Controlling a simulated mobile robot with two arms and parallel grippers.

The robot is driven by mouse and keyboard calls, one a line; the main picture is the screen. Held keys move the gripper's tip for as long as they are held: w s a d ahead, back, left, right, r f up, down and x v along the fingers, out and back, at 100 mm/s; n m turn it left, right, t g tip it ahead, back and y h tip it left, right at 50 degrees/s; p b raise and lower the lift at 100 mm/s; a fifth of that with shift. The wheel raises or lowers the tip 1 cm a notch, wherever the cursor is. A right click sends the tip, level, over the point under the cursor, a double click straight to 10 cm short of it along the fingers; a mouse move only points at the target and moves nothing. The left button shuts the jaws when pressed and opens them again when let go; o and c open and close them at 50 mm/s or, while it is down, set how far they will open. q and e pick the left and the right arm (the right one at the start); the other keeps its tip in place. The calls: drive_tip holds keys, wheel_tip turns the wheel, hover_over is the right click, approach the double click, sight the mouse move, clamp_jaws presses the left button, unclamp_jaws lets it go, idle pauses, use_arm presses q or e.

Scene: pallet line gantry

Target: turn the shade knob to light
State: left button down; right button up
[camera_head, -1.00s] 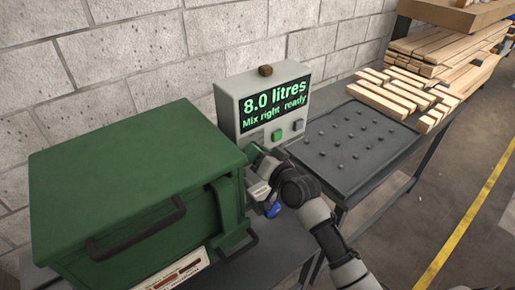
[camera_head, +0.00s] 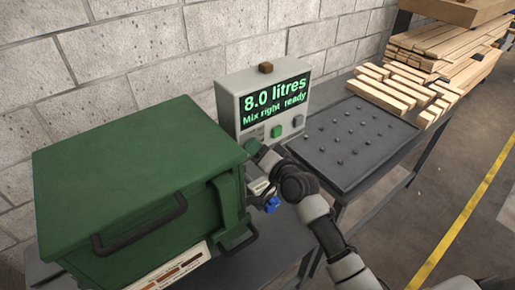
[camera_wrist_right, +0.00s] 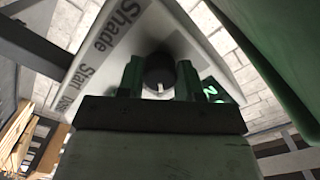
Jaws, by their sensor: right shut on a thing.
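The shade knob (camera_wrist_right: 158,68) is a dark round knob with a short white mark on its face, seen in the right wrist view. It sits on the pale panel (camera_wrist_right: 112,60) next to the printed word "Shade". My right gripper (camera_wrist_right: 160,80) has one green finger on each side of the knob and is shut on it. In the head view my right gripper (camera_head: 262,160) is at the lower front of the grey control box (camera_head: 228,97) and hides the knob. The box's screen (camera_head: 274,103) reads "8.0 litres" and "Mix right ready". My left gripper is not in view.
A large green machine (camera_head: 130,170) with black handles stands close left of my right gripper. A green button (camera_head: 277,131) and a pale button (camera_head: 298,121) are on the box. A dark studded tray (camera_head: 350,140) and wooden strips (camera_head: 385,95) lie to the right.

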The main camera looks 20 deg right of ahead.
drive_tip(key=o, duration=0.9)
drive_tip(key=b+v, duration=0.2)
drive_tip(key=v, duration=0.8)
drive_tip(key=shift+s+d, duration=0.2)
drive_tip(key=shift+s, duration=0.15)
